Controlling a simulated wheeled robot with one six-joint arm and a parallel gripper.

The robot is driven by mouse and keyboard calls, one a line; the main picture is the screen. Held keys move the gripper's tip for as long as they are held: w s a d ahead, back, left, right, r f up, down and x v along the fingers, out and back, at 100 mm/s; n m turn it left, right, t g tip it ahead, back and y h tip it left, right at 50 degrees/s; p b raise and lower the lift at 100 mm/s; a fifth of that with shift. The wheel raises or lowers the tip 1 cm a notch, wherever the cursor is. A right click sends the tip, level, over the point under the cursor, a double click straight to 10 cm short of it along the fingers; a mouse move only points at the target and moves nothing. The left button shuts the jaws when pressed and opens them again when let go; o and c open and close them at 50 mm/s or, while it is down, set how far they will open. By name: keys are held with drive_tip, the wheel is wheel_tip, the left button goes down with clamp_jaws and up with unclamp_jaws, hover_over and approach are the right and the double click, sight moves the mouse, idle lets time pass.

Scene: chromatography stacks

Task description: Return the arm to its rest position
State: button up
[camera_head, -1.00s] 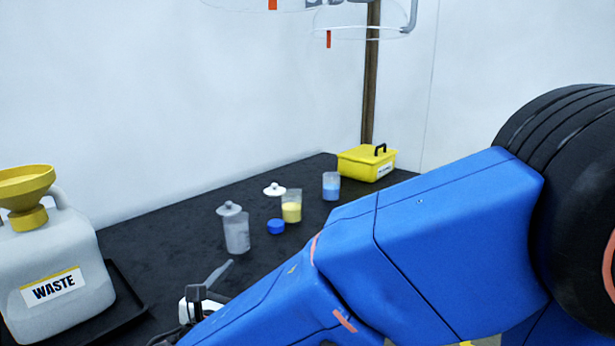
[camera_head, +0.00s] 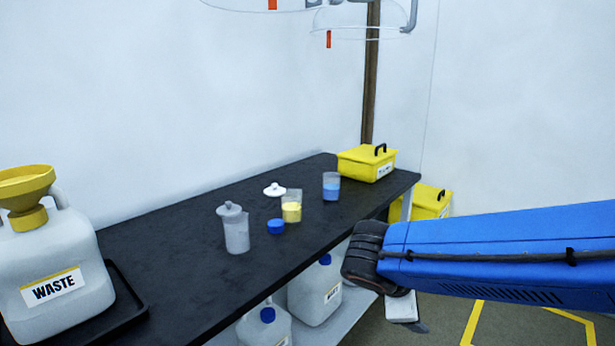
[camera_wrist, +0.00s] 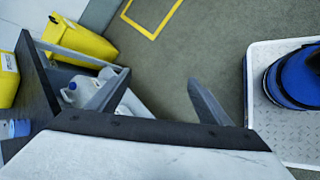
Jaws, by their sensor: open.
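My gripper (camera_wrist: 157,84) is open and empty in the wrist view, its two fingers spread above the floor beside the bench. In the head view my blue arm reaches in from the right edge, and its end hangs off the bench's front right side, clear of the bench top. There the gripper is mostly hidden behind the black wrist joint; only a pale part and a grey finger show below it.
The black bench (camera_head: 180,215) holds a waste jug (camera_head: 55,265), a lidded jar (camera_head: 234,230), a blue cap (camera_head: 275,227), a yellow-filled beaker (camera_head: 292,207), a blue-filled beaker (camera_head: 331,187) and a yellow box (camera_head: 366,163). Jugs (camera_head: 315,290) stand below. Floor (camera_head: 430,315) is free at right.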

drive_tip(key=s+d+m+y, duration=0.3)
drive_tip(key=s+m, duration=0.3)
drive_tip(key=m, duration=0.1)
drive_tip(key=s+d+f+m+y, duration=0.1)
drive_tip(key=s+d+m+y, duration=0.2)
drive_tip(key=s+m, duration=0.3)
drive_tip(key=shift+s+m+y, duration=0.3)
drive_tip(key=shift+m, duration=0.8)
drive_tip(key=shift+f, duration=0.1)
